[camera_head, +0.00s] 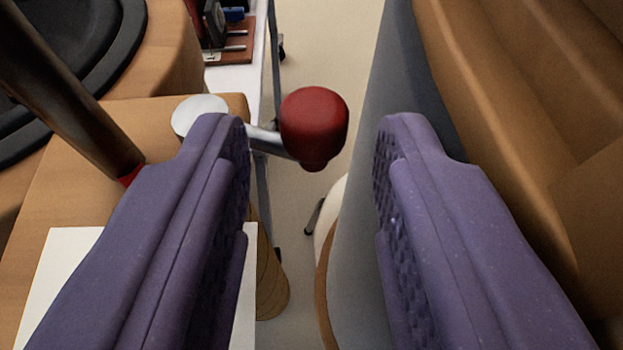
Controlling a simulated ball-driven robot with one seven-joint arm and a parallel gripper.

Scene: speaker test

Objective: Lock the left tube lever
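A lever with a red knob (314,125) on a short metal arm (270,140) sticks out to the right from a round pale metal hub (197,117) on a wooden part. My gripper (313,150) is open, with one purple finger on each side of the picture. The red knob shows in the gap between the fingertips, nearer the left one. The left finger covers part of the metal arm. I cannot tell how far beyond the fingertips the knob is.
A wooden speaker body with a black cone (62,50) fills the upper left, with a dark tube (70,95) in front. A white sheet (62,262) lies at lower left. A grey and wooden body (520,80) stands close on the right. Pale floor shows between.

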